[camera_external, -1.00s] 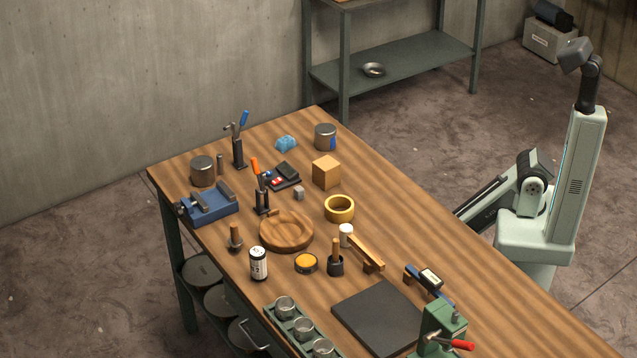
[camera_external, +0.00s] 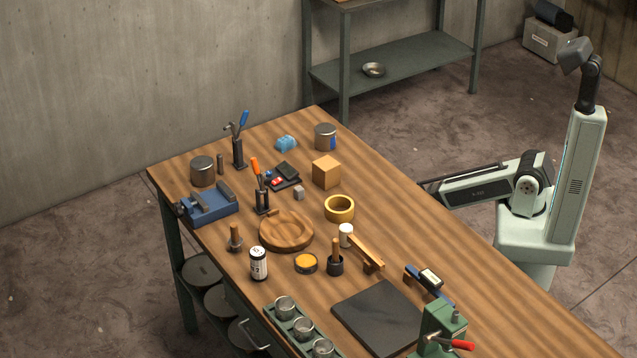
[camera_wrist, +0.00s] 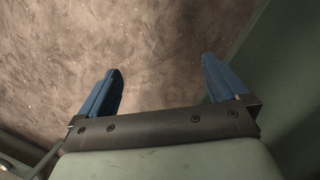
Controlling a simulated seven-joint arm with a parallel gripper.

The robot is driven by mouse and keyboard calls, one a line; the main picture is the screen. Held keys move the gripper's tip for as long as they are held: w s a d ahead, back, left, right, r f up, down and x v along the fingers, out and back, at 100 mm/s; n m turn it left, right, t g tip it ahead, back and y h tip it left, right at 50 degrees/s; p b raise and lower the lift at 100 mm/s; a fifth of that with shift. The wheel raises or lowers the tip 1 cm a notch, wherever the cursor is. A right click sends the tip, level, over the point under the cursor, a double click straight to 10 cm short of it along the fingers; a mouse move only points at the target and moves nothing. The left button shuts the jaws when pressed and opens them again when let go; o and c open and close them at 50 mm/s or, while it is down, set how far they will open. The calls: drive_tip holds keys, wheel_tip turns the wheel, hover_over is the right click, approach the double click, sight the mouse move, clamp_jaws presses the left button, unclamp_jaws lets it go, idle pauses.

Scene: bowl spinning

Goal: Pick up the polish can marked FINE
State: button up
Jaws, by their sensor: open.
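No label reading FINE is legible in these frames. In the external view, a small upright can with a black-and-white label (camera_external: 258,263) stands near the table's left edge; its marking is too small to read. Bare metal cans stand at the far left (camera_external: 203,171) and far back (camera_external: 325,136), the latter with a blue patch. A low tin with a yellow top (camera_external: 306,263) sits right of the labelled can. My gripper (camera_wrist: 160,85) is open and empty in the wrist view, blue fingers apart above bare floor. Its fingers cannot be made out in the external view.
A wooden bowl (camera_external: 287,248), yellow tape roll (camera_external: 340,219), tool stands, a wooden block (camera_external: 326,172) and a blue vise (camera_external: 209,206) crowd the table's far half. A green rack of jars (camera_external: 294,318) and a dark mat (camera_external: 378,320) lie nearer.

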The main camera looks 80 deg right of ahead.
drive_tip(key=w+d+r+m+t+h, duration=0.1)
drive_tip(key=w+d+r+m+t, duration=0.1)
drive_tip(key=w+d+r, duration=0.6)
drive_tip(key=w+d+r+m+t+h, duration=0.1)
drive_tip(key=w+d+r+h, duration=0.15)
drive_tip(key=d+r, duration=1)
drive_tip(key=w+d+r+m+t+h, duration=0.1)
drive_tip(key=w+d+r+m+t, duration=0.1)
drive_tip(key=w+d+r, duration=0.7)
wheel_tip(320, 180, up, 26)
drive_tip(key=n+t+y, duration=0.2)
drive_tip(key=n+y, duration=0.3)
drive_tip(key=n, duration=0.1)
hover_over(323, 128)
drive_tip(key=s, duration=0.4)
drive_tip(key=shift+w+a+f, duration=0.1)
drive_tip(key=shift+a+f, duration=0.1)
drive_tip(key=shift+a, duration=0.25)
drive_tip(key=x, duration=0.7)
drive_tip(key=shift+d+f, duration=0.1)
drive_tip(key=shift+f, duration=0.05)
drive_tip(key=shift+s+x, duration=0.15)
drive_tip(key=shift+x, duration=0.75)
drive_tip(key=shift+s+x, duration=0.2)
drive_tip(key=shift+x, duration=0.75)
drive_tip(key=shift+s+x, duration=0.15)
drive_tip(key=shift+x, duration=0.75)
drive_tip(key=shift+d+f, duration=0.15)
drive_tip(key=shift+f, duration=0.05)
